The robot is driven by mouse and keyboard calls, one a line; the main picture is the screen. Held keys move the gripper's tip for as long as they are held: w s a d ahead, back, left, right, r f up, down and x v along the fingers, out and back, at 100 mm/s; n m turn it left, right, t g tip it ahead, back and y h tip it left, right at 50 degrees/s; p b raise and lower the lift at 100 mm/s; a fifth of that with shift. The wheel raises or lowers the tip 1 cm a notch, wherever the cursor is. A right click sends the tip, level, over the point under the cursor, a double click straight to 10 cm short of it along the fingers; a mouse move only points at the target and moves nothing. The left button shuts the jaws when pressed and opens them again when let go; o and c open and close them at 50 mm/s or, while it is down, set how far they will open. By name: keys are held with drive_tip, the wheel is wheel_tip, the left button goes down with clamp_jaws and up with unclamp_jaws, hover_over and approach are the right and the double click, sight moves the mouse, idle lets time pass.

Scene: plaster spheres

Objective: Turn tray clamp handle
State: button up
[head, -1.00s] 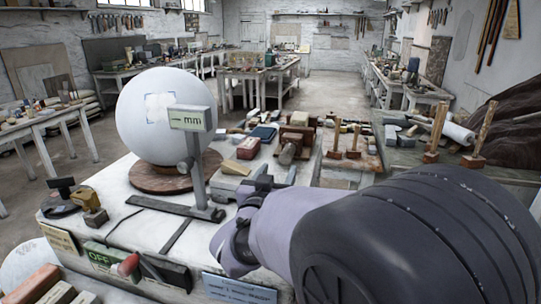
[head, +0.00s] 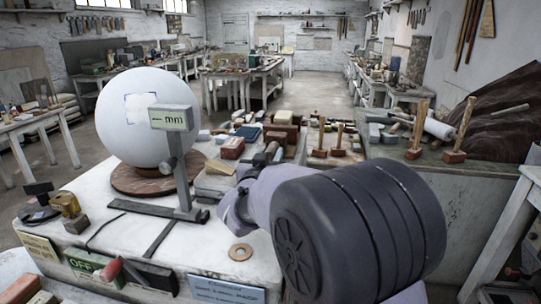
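A red-tipped handle (head: 110,270) sticks out at the front edge of the white bench, beside a green OFF plate (head: 82,266). I cannot tell for sure whether it is the tray clamp handle. A large white plaster sphere (head: 150,130) rests on a round brown base (head: 150,181). A grey gauge post with an "mm" display (head: 171,118) stands in front of it. My gripper (head: 247,172) is at the far end of my arm, right of the post and well apart from the red handle. My arm mostly hides it, and its opening does not show clearly.
A flat tan ring (head: 241,252) lies on the bench near my arm. Blocks and a dark red box (head: 233,148) crowd the bench behind my gripper. Wooden mallets (head: 339,141) stand farther right. A blue label (head: 227,289) is on the bench's front. The bench's front middle is mostly clear.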

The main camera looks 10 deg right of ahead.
clamp_jaws()
drive_tip(key=shift+f+m+b, duration=0.25)
drive_tip(key=shift+m+b, duration=0.35)
drive_tip(key=shift+b, duration=0.55)
drive_tip(key=shift+m+b, duration=0.5)
drive_tip(key=shift+b, duration=0.05)
drive_tip(key=shift+r+m, duration=0.2)
drive_tip(key=shift+m, duration=0.3)
drive_tip(key=o, duration=1)
unclamp_jaws()
drive_tip(key=p+v, duration=0.2)
drive_tip(key=v, duration=1.5)
drive_tip(key=shift+s+a+r, duration=0.1)
drive_tip(key=shift+s+a, duration=0.05)
